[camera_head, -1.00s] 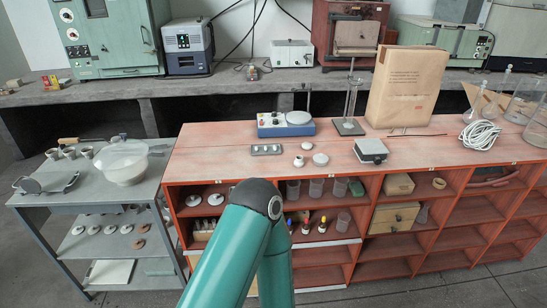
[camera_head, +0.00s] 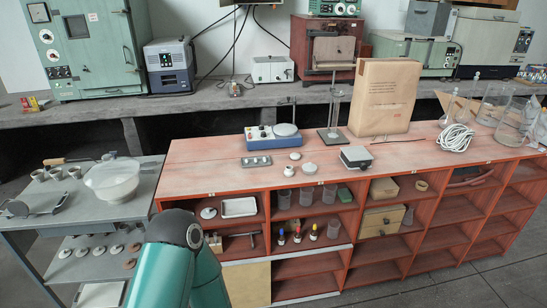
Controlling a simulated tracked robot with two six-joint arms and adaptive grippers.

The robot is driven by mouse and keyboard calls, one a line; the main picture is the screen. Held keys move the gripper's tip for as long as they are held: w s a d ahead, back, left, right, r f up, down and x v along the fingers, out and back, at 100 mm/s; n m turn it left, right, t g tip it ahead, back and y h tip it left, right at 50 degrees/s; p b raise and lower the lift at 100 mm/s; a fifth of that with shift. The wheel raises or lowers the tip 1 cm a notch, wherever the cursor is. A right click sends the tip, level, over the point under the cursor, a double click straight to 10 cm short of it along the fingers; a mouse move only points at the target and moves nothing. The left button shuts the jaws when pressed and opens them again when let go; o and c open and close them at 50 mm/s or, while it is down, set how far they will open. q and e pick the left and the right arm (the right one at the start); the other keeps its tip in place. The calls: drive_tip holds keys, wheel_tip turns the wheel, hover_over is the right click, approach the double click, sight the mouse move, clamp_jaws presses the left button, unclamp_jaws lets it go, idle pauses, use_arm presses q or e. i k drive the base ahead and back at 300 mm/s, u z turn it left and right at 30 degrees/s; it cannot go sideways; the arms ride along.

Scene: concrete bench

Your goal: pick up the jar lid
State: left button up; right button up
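Three small white round pieces sit close together on the red bench top (camera_head: 220,178). One is a flat, disc-like piece (camera_head: 310,169), which looks most like a jar lid. A small knob-like piece (camera_head: 289,171) is to its left, and another small piece (camera_head: 295,156) is just behind. They are too small to tell for certain which is the lid. One of my teal arms rises at the bottom left, in front of the bench's shelves. Neither gripper is in view.
Behind the white pieces stands a blue-and-white stirrer (camera_head: 273,137). A grey metal tray (camera_head: 256,161) lies to the left, a small scale (camera_head: 356,157) to the right. A paper bag (camera_head: 385,97) and coiled white cable (camera_head: 456,137) are farther right. The bench's front left top is clear.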

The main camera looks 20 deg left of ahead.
sight(295, 156)
drive_tip(key=u, duration=0.05)
drive_tip(key=i, duration=1)
